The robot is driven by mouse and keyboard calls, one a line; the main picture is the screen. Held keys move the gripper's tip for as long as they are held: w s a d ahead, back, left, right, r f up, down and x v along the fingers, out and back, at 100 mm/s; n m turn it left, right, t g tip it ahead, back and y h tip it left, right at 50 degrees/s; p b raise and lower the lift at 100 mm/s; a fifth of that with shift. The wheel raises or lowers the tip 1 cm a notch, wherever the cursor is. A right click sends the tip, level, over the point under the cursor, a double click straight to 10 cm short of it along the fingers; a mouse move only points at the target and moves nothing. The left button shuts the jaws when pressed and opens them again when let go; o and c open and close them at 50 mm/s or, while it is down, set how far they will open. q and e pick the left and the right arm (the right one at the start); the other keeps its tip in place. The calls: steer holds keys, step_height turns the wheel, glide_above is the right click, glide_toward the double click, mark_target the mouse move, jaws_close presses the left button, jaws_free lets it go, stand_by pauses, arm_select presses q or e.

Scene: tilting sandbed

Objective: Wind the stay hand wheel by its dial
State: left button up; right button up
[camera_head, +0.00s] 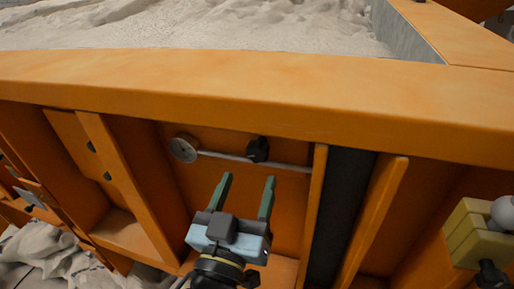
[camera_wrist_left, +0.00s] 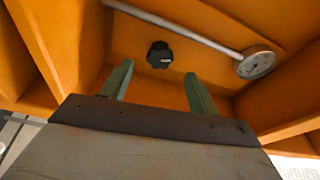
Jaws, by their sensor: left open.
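A black lobed knob (camera_head: 258,149), which looks like the hand wheel, sits on the orange panel beside a thin grey rod (camera_head: 225,156). A round grey disc (camera_head: 183,148), perhaps the dial, is at the rod's left end. In the left wrist view the knob (camera_wrist_left: 159,55) stands apart from the rod, and the disc (camera_wrist_left: 256,62) is at the right; its marks are too small to read. My left gripper (camera_head: 248,182) is open and empty, its green fingers pointing at the panel below the knob. In the wrist view the knob appears between and beyond the fingertips (camera_wrist_left: 158,72).
An orange beam (camera_head: 250,95) runs above the panel, with the sand (camera_head: 200,25) behind it. Upright orange ribs (camera_head: 125,180) flank the recess. A yellow block (camera_head: 472,235) is at the right. Crumpled pale cloth (camera_head: 45,250) lies at lower left.

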mark_target(256, 158)
arm_select(q)
steer(key=p+x, duration=0.1)
steer(key=x, duration=0.6)
steer(key=shift+w+p, duration=0.15)
steer(key=shift+p, duration=0.15)
steer(key=c, duration=1)
steer(key=shift+o, duration=0.2)
